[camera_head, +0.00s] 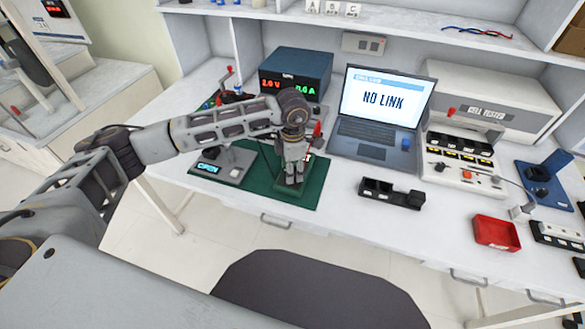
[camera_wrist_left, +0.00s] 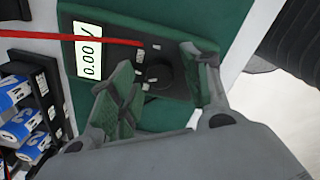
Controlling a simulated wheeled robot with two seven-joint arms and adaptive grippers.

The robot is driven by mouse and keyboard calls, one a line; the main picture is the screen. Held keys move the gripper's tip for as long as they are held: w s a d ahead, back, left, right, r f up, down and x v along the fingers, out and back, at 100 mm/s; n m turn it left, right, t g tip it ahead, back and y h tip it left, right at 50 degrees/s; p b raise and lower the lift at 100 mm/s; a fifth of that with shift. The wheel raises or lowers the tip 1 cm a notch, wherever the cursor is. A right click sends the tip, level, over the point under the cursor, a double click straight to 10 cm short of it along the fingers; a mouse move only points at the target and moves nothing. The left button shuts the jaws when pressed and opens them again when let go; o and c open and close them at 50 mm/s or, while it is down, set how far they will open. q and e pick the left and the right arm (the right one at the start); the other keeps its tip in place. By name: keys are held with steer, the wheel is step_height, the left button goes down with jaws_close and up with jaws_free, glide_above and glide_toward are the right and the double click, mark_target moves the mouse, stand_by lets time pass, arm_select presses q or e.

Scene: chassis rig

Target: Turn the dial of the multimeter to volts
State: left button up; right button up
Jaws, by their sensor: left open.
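The multimeter shows in the left wrist view as a dark, flat body with a lit display (camera_wrist_left: 88,55) and a round black dial (camera_wrist_left: 159,74). Its digits are sideways, and the dial's markings are too small to read. My left gripper (camera_wrist_left: 158,62) is open, with its two green-padded fingers on either side of the dial. I cannot tell whether they touch it. In the head view my left gripper (camera_head: 293,176) points down over the green mat (camera_head: 310,188) and hides most of the multimeter. My right gripper is not in view.
A red lead (camera_wrist_left: 105,40) crosses the multimeter. The power supply (camera_head: 297,66), laptop (camera_head: 380,112) and cell tester (camera_head: 487,112) stand behind. A black holder (camera_head: 391,194) and red tray (camera_head: 496,232) lie to the right.

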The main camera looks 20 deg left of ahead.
arm_select(q)
step_height(320, 180, up, 12)
stand_by(0.9)
steer(key=shift+s, duration=0.1)
stand_by(0.5)
